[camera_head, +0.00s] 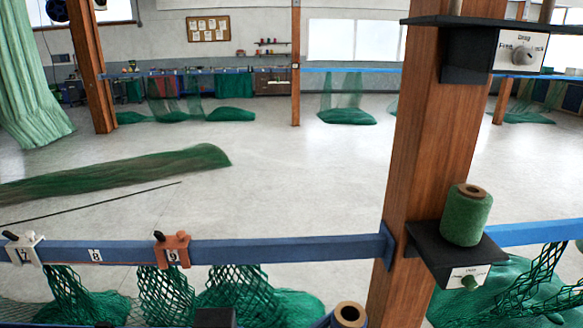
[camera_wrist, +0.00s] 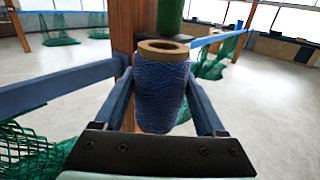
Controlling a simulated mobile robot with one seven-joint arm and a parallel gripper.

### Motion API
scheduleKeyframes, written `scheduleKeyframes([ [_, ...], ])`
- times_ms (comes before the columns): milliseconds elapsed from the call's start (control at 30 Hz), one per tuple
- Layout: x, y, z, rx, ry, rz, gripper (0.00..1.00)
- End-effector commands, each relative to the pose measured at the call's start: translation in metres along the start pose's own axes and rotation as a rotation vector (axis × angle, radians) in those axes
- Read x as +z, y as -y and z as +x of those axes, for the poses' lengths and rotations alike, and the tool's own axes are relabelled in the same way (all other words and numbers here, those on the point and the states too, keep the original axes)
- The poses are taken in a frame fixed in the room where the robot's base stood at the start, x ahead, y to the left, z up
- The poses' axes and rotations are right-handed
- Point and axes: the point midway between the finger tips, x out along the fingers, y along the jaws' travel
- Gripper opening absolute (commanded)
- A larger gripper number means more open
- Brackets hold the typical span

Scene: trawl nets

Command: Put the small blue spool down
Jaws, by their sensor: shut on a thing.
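The small blue spool (camera_wrist: 158,88) is a cone of blue twine on a tan core. In the wrist view it stands nearly upright between the two fingers of my gripper (camera_wrist: 160,110), which is shut on it. In the head view only the top of the spool (camera_head: 349,315) shows at the bottom edge, left of the wooden post's foot. It is held in front of the post, clear of any shelf that I can see.
A wooden post (camera_head: 432,130) bears a small black shelf (camera_head: 432,252) with a green spool (camera_head: 467,216) and a knob below. A higher black box (camera_head: 470,52) has a dial. A blue rail (camera_head: 290,248) with clips and hanging green nets (camera_head: 235,290) crosses in front. Open floor lies behind.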

Motion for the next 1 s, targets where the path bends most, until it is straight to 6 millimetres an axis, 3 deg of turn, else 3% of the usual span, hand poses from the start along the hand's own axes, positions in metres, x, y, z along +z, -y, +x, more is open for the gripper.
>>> scheduleKeyframes([
  [33,-0.028,-0.001,-0.009,0.052,0.004,-0.009,0.11],
  [333,-0.142,-0.001,-0.07,0.383,-0.003,-0.012,0.11],
  [500,-0.219,0.012,-0.113,0.596,-0.005,-0.017,0.11],
  [600,-0.251,0.023,-0.133,0.688,-0.003,-0.016,0.11],
  [800,-0.296,0.043,-0.16,0.806,0.0,-0.01,0.11],
  [1000,-0.31,0.053,-0.17,0.846,0.001,-0.004,0.11],
])
